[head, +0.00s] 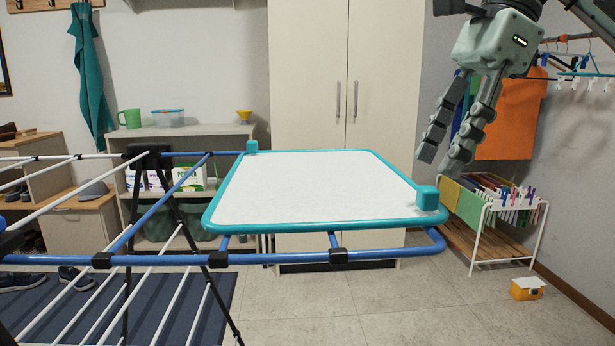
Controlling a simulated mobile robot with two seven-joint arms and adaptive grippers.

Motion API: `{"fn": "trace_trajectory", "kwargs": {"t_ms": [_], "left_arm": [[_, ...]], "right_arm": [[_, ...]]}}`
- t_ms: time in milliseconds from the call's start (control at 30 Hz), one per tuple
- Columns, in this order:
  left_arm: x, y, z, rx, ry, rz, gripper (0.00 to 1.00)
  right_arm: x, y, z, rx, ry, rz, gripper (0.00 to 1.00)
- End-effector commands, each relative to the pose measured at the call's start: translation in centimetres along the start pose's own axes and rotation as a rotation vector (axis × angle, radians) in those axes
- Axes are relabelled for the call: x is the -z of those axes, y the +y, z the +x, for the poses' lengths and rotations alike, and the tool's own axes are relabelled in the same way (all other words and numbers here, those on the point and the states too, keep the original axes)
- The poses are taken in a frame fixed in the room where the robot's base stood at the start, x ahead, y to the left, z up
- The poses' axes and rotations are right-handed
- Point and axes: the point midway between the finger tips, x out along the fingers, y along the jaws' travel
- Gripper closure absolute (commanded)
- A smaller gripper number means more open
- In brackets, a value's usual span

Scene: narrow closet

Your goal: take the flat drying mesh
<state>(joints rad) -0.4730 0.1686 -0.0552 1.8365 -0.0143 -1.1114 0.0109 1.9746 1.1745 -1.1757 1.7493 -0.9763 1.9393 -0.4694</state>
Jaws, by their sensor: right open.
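The flat drying mesh (318,190) is a white panel with a rounded teal frame and a teal block at two of its corners. It lies level on the right end of the blue and white drying rack (290,258). My right gripper (440,163) hangs from the upper right with its two grey fingers pointing down and apart. In the picture it is just above and right of the mesh's right teal block (428,198), with nothing between the fingers. I cannot tell how far apart they are in depth. My left gripper is not in view.
A cream cabinet (308,70) stands behind the mesh. A shelf (195,131) with a green jug (130,118) is at the back left. A small white rack (475,235) with hanging cloths stands at right, near an orange-yellow box (527,289) on the floor. Floor in front of these is clear.

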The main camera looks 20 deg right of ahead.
Motion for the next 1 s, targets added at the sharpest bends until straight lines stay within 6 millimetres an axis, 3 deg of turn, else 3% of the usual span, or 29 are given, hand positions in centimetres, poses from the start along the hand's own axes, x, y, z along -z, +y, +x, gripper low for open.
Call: {"fn": "trace_trajectory", "kwargs": {"t_ms": [300, 600, 1000], "left_arm": [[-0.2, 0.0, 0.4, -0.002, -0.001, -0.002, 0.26], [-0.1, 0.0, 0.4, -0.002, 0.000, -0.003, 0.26], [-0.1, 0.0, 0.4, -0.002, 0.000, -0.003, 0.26]], "right_arm": [[0.7, -0.5, 4.3, -0.001, -0.001, -0.001, 0.55], [0.6, -0.5, 4.9, -0.001, -0.003, 0.000, 0.55], [0.6, -0.5, 4.9, -0.001, -0.003, 0.000, 1.00]]}}
